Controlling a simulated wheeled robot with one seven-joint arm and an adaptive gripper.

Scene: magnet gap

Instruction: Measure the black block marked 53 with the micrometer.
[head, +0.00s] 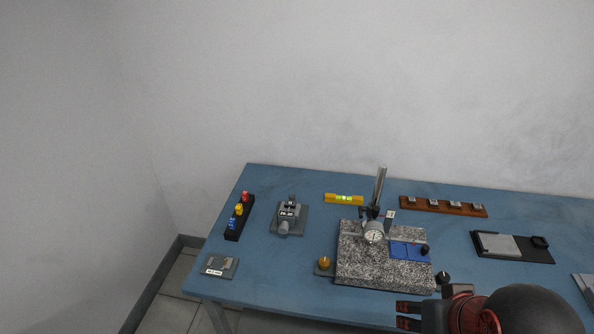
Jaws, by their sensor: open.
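A grey device with a small readout, which looks like the micrometer (287,213), stands on a dark base plate at the left of the blue table. No number 53 is legible in the head view, so I cannot tell which piece is the black block marked 53. A small black piece (540,242) sits at the right end of a dark tray. My gripper (407,315) is at the bottom, by the table's front edge, with its fingers pointing left. It is open, with nothing visible between the fingers, and is well apart from the micrometer.
A granite plate (360,272) with a dial gauge (374,232) on a tall post stands mid-table. A black rack (236,225) with coloured pieces is at left. A yellow level (344,199) and a wooden strip (450,208) lie behind.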

